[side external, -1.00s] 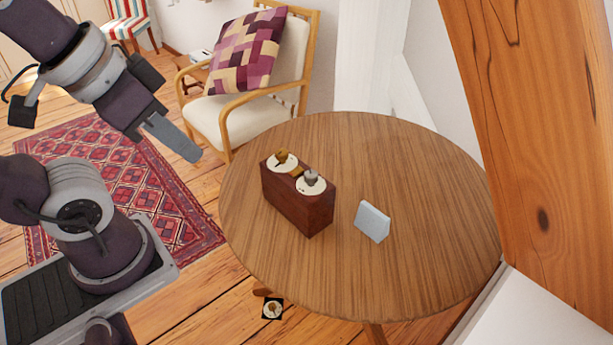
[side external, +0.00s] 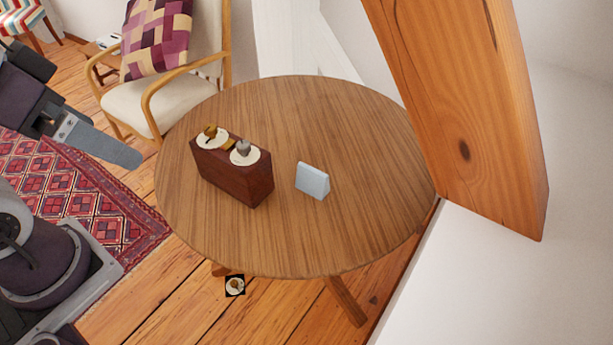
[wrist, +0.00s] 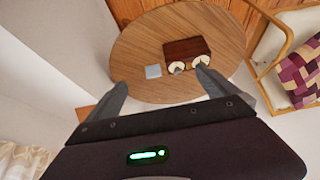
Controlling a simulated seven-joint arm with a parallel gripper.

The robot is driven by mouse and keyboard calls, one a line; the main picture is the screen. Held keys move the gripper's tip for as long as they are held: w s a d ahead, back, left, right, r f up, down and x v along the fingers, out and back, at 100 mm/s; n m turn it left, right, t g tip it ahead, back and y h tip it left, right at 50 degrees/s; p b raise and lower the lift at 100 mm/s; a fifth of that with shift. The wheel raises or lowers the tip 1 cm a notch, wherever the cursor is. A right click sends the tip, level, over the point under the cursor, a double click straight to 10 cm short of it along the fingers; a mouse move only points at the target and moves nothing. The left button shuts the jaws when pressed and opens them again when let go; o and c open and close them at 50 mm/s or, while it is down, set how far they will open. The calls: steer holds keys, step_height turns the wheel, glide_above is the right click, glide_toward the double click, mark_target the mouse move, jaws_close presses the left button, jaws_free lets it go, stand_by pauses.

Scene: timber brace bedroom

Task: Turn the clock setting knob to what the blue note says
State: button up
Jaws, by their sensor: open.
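A dark red-brown wooden box (side external: 237,180) stands on the round table and also shows in the wrist view (wrist: 187,47). Its top bears two white dials: one with a brass-coloured knob (side external: 211,132), one with a grey knob (side external: 243,147). I cannot tell which is the clock setting knob. A pale blue folded note (side external: 312,181) stands beside the box, and in the wrist view (wrist: 153,72); no writing is legible. My gripper (wrist: 163,80) is open and empty, fingers wide apart. In the side view it is left of the table, away from the box.
The round wooden table (side external: 350,130) has bare room around the box and note. A slanted timber brace (side external: 450,90) stands close to its right side. A cushioned armchair (side external: 150,100) is behind left.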

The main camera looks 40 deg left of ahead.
steer(key=g, duration=0.6)
glide_above(313, 169)
steer(key=f, duration=2.8)
steer(key=shift+s+d+f, duration=0.2)
steer(key=shift+d+f, duration=0.05)
steer(key=shift+f, duration=0.15)
steer(key=f, duration=0.7)
steer(key=shift+w+a, duration=0.15)
steer(key=shift+a, duration=0.1)
steer(key=c, duration=1.4)
